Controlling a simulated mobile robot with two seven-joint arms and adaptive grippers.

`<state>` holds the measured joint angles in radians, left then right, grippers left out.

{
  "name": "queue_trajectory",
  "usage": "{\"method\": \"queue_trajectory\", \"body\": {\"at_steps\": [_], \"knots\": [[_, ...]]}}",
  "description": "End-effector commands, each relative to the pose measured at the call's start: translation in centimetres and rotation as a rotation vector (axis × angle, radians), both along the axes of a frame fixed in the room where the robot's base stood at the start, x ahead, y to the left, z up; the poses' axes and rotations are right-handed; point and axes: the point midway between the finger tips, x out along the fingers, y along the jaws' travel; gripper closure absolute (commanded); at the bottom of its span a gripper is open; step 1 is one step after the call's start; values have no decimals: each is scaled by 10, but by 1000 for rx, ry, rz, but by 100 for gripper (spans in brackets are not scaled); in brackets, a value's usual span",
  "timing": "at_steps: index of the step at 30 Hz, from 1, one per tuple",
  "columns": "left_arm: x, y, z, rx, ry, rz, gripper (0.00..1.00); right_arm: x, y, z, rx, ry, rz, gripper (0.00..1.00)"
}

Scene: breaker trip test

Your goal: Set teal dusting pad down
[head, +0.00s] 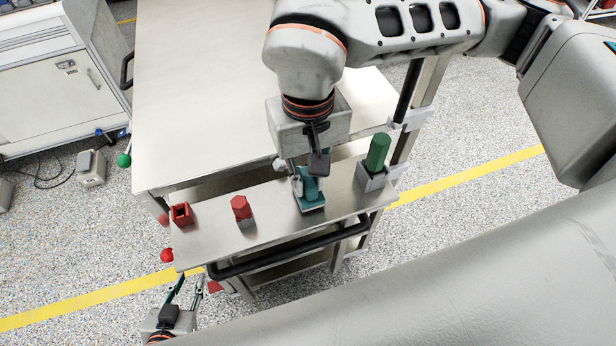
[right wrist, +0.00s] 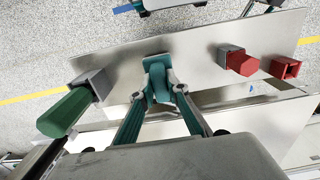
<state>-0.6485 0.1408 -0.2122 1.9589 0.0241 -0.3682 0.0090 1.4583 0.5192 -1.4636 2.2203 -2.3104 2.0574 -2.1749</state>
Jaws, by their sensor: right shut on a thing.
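The teal dusting pad (head: 313,206) is at the narrow steel front ledge (head: 275,218), between the red block and the green handle. Its flat base is low over the ledge; I cannot tell whether it touches. My right gripper (head: 308,183) is shut on the pad's upright grip from above. In the right wrist view the pad (right wrist: 157,62) sits between the fingertips (right wrist: 161,88). My left gripper (head: 190,286) is low at the left, below and in front of the ledge, with its fingers apart and nothing seen between them.
On the ledge stand an open red socket (head: 181,213), a red hexagonal piece on a grey base (head: 241,209), and a green handle (head: 378,152) in a grey holder (head: 371,178). A black rail (head: 290,251) runs along the front. The steel top (head: 200,90) behind is bare.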

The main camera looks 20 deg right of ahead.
Motion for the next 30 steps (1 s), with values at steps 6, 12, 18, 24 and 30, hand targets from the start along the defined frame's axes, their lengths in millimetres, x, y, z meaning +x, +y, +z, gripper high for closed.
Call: {"method": "queue_trajectory", "body": {"at_steps": [6,12,18,24,30], "knots": [[1,-1,3,-2,-4,1,72,0,0,-8,0,-1,0,100],[1,-1,2,-3,-5,1,72,0,0,-10,0,-2,0,100],[1,-1,-1,-3,-5,1,72,0,0,-11,1,-2,0,68],[1,-1,-1,-2,-4,1,72,0,0,-11,0,-2,0,68],[0,-1,1,-3,-2,1,72,0,0,-9,0,-1,0,68]]}}
